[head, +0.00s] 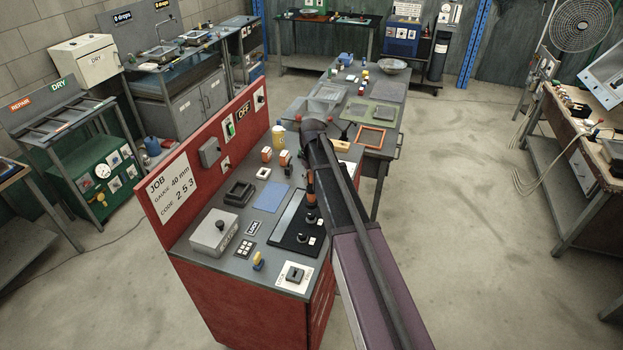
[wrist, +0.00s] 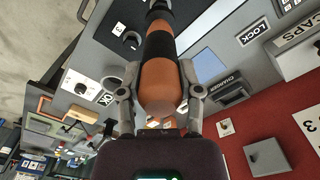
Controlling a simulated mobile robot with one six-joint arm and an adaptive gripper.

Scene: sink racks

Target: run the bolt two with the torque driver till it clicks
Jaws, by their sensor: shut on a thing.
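My gripper (wrist: 160,95) is shut on the torque driver (wrist: 160,75), an orange tool with black bands, in the wrist view. The driver's tip runs out of the top of that view. In the head view the driver (head: 310,186) hangs upright below my arm, over the black plate (head: 287,228) on the red bench. Dark round bolt heads with white cards sit on the plate; one bolt head (head: 303,238) is near its front. A dark bolt head (wrist: 131,41) also shows beside the driver in the wrist view. I cannot tell whether the tip touches a bolt.
A grey box (head: 214,232), a keypad (head: 245,248), a blue mat (head: 271,197) and a dark square holder (head: 238,193) stand on the bench left of the plate. The red back panel (head: 205,160) rises along the left. A rotary switch (head: 294,273) is at the front.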

